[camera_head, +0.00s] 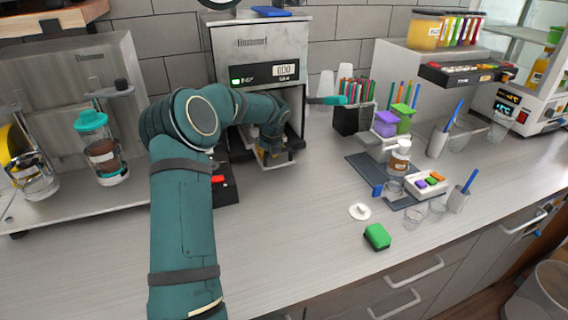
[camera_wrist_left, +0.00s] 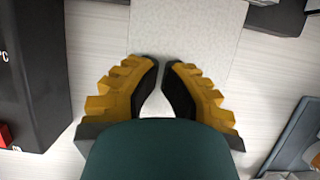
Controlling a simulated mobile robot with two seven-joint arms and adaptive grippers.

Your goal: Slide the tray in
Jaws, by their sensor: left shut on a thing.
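The cup sealer (camera_head: 258,60) is a tall silver machine at the back of the counter with a lit display. Its tray (camera_head: 279,163) shows low at the machine's front, mostly hidden by my arm in the head view. In the left wrist view a pale speckled flat plate, which looks like the tray (camera_wrist_left: 188,32), extends away from the fingertips. My left gripper (camera_head: 264,155) is at the tray's front edge, its yellow-and-black fingers (camera_wrist_left: 161,68) nearly together and shut on it. The exact grip is hard to see. My right gripper is not in view.
A dark box with a red switch (camera_head: 218,180) stands just left of the tray. A teal-ended lever (camera_head: 327,100) sticks out right of the sealer. A dark mat (camera_head: 362,166) with containers lies to the right.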

